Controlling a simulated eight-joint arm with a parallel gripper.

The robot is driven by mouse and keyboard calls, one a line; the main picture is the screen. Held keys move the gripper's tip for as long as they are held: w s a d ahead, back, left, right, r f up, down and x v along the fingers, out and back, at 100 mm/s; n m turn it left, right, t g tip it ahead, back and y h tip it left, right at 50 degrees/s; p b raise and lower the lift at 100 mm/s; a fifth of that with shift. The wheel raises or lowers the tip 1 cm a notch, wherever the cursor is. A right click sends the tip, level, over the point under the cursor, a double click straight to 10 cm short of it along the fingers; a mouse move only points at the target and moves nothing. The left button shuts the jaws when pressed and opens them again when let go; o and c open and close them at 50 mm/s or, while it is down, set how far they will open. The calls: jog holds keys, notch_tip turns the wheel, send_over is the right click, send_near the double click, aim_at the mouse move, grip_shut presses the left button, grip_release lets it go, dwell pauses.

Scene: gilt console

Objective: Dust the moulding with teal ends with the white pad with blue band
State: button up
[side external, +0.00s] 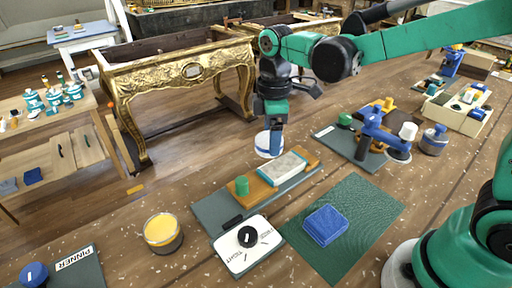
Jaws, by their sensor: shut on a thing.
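My gripper (272,126) points down near the middle of the side external view, shut on the white pad with blue band (269,147). The pad is beside the upper left edge of a pale, speckled block with a teal edge (287,168). I cannot tell whether they touch. That block lies on an orange-brown wooden piece (262,190), which has a green knob (241,185) at its left end. The wooden piece rests on a grey-green board (213,208).
A white dial plate (236,262) with a black knob is in front. A blue folded cloth (325,224) lies on a green mat (372,205). A yellow-topped jar (163,232) stands left. A blue clamp-like device (373,133) stands right. The gilt console (180,78) is behind.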

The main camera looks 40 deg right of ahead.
aim_at(298, 158)
jog(key=shift+f, duration=3.4)
jog(key=shift+c, duration=0.6)
jog(key=shift+d+r, duration=0.15)
jog(key=shift+d, duration=0.75)
jog(key=shift+c, duration=0.6)
jog(key=shift+d, duration=3.4)
jog(key=shift+s+a, duration=0.1)
jog(key=shift+a, duration=4.1)
jog(key=shift+d, duration=3.95)
jog(key=shift+d+r, duration=0.1)
jog(key=shift+d, duration=0.1)
notch_tip(298, 158, up, 8)
jog(key=shift+a, duration=0.1)
